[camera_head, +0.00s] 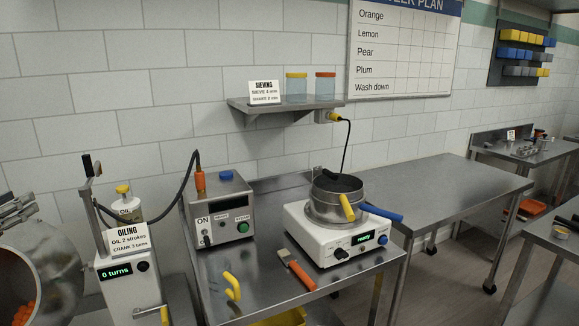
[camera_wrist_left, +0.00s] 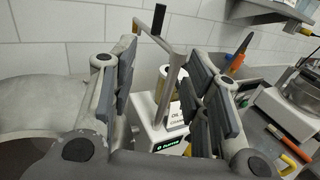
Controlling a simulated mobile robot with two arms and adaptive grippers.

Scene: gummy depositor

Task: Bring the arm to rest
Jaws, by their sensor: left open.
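My left gripper (camera_head: 18,212) is at the left edge of the head view, above a round metal drum. In the left wrist view the left gripper (camera_wrist_left: 163,72) has its two grey fingers wide apart with nothing held between them. Beyond the fingers stands the white oiling machine (camera_wrist_left: 165,135) with a bent metal lever and a black grip. In the head view this oiling machine (camera_head: 125,285) shows "0 turns" and stands to the right of the gripper, apart from it. My right gripper is in neither view.
The metal drum (camera_head: 55,262) at left holds orange pieces. A control box (camera_head: 219,212), a white machine reading "ready" (camera_head: 335,237) with a metal pot (camera_head: 338,200), and an orange-handled tool (camera_head: 297,270) stand on the steel table. A bare steel table (camera_head: 440,195) is at right.

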